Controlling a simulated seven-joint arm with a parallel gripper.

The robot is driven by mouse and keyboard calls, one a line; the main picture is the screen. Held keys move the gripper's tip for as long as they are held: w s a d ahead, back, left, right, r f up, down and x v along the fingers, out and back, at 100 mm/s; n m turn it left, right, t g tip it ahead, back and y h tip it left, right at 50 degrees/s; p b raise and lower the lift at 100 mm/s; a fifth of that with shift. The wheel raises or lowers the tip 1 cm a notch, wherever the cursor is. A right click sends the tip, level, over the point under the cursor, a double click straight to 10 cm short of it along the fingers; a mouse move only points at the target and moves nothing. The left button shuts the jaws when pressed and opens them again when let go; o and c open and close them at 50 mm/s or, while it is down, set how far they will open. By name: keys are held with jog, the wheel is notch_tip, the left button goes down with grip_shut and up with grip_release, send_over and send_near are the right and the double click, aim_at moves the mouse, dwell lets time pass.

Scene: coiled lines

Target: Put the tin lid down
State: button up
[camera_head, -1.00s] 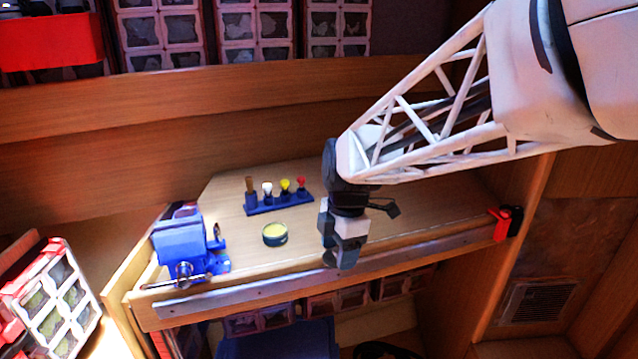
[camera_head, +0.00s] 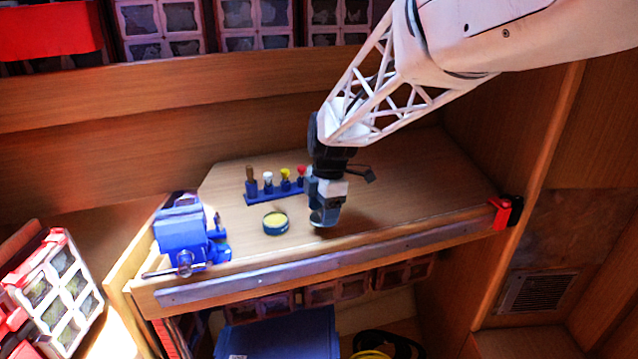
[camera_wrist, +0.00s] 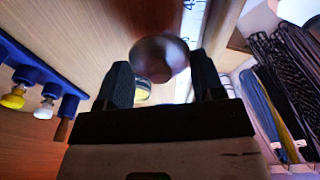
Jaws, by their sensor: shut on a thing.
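The tin lid (camera_wrist: 160,57), a round, dull metal disc, is between the two fingers of my gripper (camera_wrist: 161,78) in the wrist view. In the head view my gripper (camera_head: 325,207) points down over the bench, with the lid (camera_head: 322,218) at its fingertips, partly hidden. The lid looks close above the wood; I cannot tell if it touches. An open round tin (camera_head: 275,223) with yellow contents and a dark side stands just left of my gripper. It also shows partly behind the lid in the wrist view (camera_wrist: 142,91).
A blue rack (camera_head: 272,195) with several coloured-handled tools stands behind the tin. A blue vise (camera_head: 185,238) is at the bench's left end. A red clamp (camera_head: 503,213) sits at the right front corner. The bench (camera_head: 410,205) right of my gripper is clear.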

aim_at(318, 213)
jog(key=shift+w+a+f, duration=0.1)
jog(key=shift+w+a, duration=0.1)
jog(key=shift+w, duration=0.5)
jog(key=shift+w+a+f, duration=0.1)
jog(key=shift+w+a, duration=0.1)
jog(key=shift+w, duration=0.55)
jog(key=shift+w+a+f, duration=0.1)
jog(key=shift+w+a, duration=0.1)
jog(key=shift+w, duration=0.5)
jog(key=shift+f, duration=1.7)
jog(key=shift+f, duration=0.1)
jog(key=o, duration=1)
jog(key=shift+c, duration=0.2)
notch_tip(318, 213, up, 12)
jog(key=d, duration=0.1)
jog(key=shift+w+d, duration=0.15)
jog(key=shift+w, duration=0.15)
